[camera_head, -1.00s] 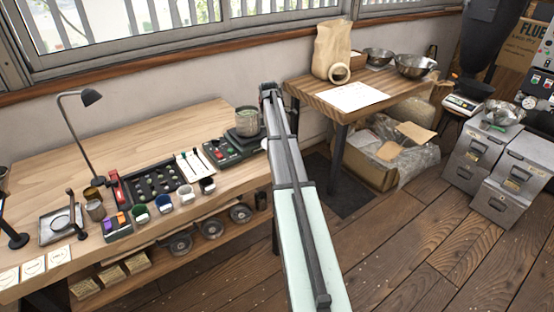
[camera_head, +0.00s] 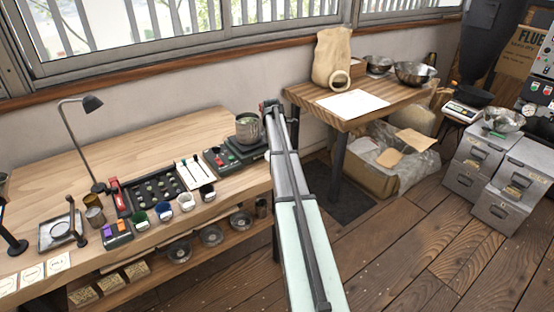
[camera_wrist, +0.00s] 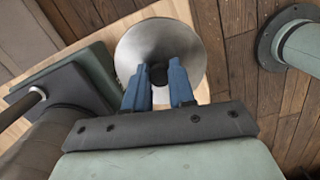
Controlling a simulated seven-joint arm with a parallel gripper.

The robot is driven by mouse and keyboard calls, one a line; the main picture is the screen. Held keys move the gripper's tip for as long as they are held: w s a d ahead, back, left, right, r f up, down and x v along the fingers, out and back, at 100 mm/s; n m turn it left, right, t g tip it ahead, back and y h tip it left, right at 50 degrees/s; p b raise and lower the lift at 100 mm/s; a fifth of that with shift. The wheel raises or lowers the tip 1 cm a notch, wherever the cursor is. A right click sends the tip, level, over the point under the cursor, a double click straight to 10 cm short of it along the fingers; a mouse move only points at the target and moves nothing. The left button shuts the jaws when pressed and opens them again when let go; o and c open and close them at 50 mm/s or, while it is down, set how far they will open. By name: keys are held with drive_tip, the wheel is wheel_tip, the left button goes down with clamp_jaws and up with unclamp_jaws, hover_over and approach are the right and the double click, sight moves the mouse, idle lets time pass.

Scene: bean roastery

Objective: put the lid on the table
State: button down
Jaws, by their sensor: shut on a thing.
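The lid (camera_wrist: 140,50) is a round, shiny metal disc with a dark knob (camera_wrist: 158,74) at its middle, seen from above in the wrist view. My gripper (camera_wrist: 159,78) has blue fingers, which are shut on the knob from both sides. Light wood of a table (camera_wrist: 120,28) shows beside and beneath the lid in that view; I cannot tell whether the lid touches it. In the head view my arm hides the lid and the fingers. The wooden worktable (camera_head: 150,150) is at left there, with a smaller table (camera_head: 312,99) to the right.
A dark tray (camera_head: 158,188), cups and a lamp (camera_head: 92,103) stand farther left. The worktable's back middle is clear. A paper sheet, bag (camera_head: 331,58) and metal bowls occupy the smaller table.

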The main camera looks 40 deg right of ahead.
drive_tip(key=shift+f, duration=2.3)
drive_tip(key=shift+f, duration=0.1)
drive_tip(key=c, duration=0.9)
unclamp_jaws()
drive_tip(key=shift+c, duration=0.2)
wheel_tip(320, 180, up, 12)
drive_tip(key=a, duration=0.1)
drive_tip(key=shift+w+a, duration=0.15)
drive_tip(key=shift+a, duration=0.05)
